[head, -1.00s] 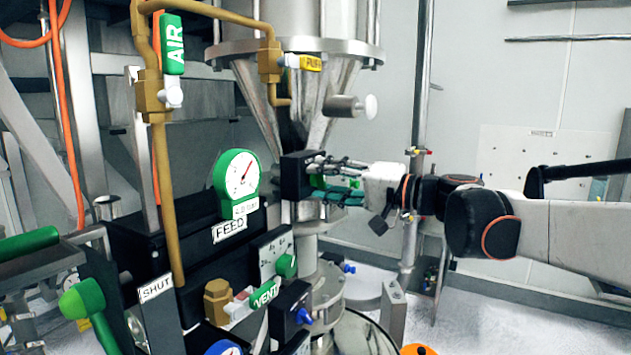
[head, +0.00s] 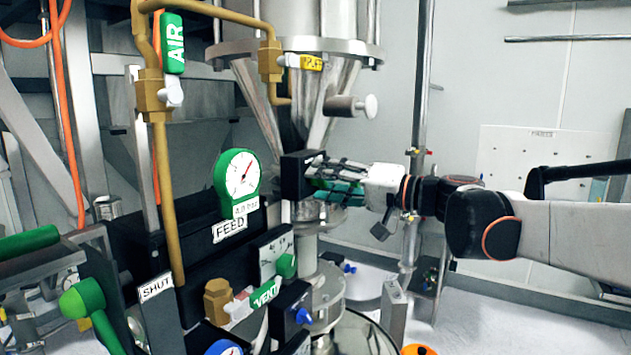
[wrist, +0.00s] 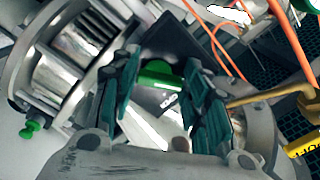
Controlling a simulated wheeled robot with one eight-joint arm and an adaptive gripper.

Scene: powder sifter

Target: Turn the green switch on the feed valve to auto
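A black box (head: 293,178) is mounted in front of the steel hopper, just right of the gauge and the FEED label (head: 229,231). A green switch sits on its face; the wrist view shows the green switch (wrist: 158,77) between my two fingers, with a small label below it that I cannot read. My gripper (head: 336,180) reaches in from the right at the box's face; in the wrist view my gripper (wrist: 160,100) is open, its teal pads on both sides of the switch. Contact is not clear. In the head view my fingers hide most of the switch.
A brass pipe (head: 169,200) and a green gauge (head: 238,174) stand left of the box. Below are another green knob (head: 287,265), a VENT handle (head: 265,292) and a blue knob (head: 303,316). A steel post (head: 419,110) rises behind my wrist.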

